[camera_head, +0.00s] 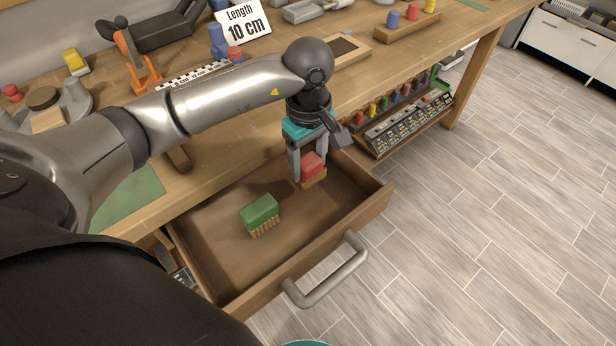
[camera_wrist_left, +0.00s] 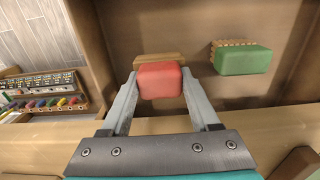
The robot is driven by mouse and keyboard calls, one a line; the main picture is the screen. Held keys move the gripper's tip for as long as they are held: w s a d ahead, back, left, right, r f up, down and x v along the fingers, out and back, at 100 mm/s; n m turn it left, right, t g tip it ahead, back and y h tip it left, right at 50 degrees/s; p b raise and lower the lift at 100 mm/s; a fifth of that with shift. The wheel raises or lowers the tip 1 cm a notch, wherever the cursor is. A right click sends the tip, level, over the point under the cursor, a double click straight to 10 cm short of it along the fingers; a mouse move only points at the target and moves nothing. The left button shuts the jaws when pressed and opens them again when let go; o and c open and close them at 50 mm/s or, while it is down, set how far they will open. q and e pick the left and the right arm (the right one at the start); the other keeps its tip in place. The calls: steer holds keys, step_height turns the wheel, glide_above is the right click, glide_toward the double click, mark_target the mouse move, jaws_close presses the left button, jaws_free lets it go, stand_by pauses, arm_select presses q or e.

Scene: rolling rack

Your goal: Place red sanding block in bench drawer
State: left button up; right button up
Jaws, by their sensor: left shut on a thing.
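The red sanding block (camera_head: 312,166) has a red top and a tan lower part. My left gripper (camera_head: 308,170) is shut on it, inside the outline of the open bench drawer (camera_head: 225,210), near its back right corner. I cannot tell whether the block touches the drawer floor. In the left wrist view the red block (camera_wrist_left: 160,80) sits between the two fingers (camera_wrist_left: 160,92). A green block (camera_head: 260,210) with a tan ribbed lower part lies in the drawer, left of the red one; it also shows in the left wrist view (camera_wrist_left: 243,60). My right gripper is not in view.
The drawer's grey handle (camera_head: 328,272) sticks out at the front. The workbench top (camera_head: 215,130) lies behind, with an orange clamp (camera_head: 135,60) and a length sign (camera_head: 243,22). A rack of coloured pieces (camera_head: 400,110) is right of the drawer. The drawer's front and left floor is clear.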

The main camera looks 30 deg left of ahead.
mark_target(308, 177)
arm_select(q)
steer(key=shift+f, duration=0.6)
steer(key=shift+f+b, duration=0.45)
steer(key=shift+f, duration=1.3)
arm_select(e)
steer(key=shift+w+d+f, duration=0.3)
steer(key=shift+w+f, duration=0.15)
arm_select(q)
steer(key=shift+f, duration=0.2)
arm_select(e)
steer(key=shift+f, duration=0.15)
arm_select(q)
steer(key=o, duration=1.4)
steer(key=shift+o, duration=0.2)
steer(key=shift+r, duration=0.15)
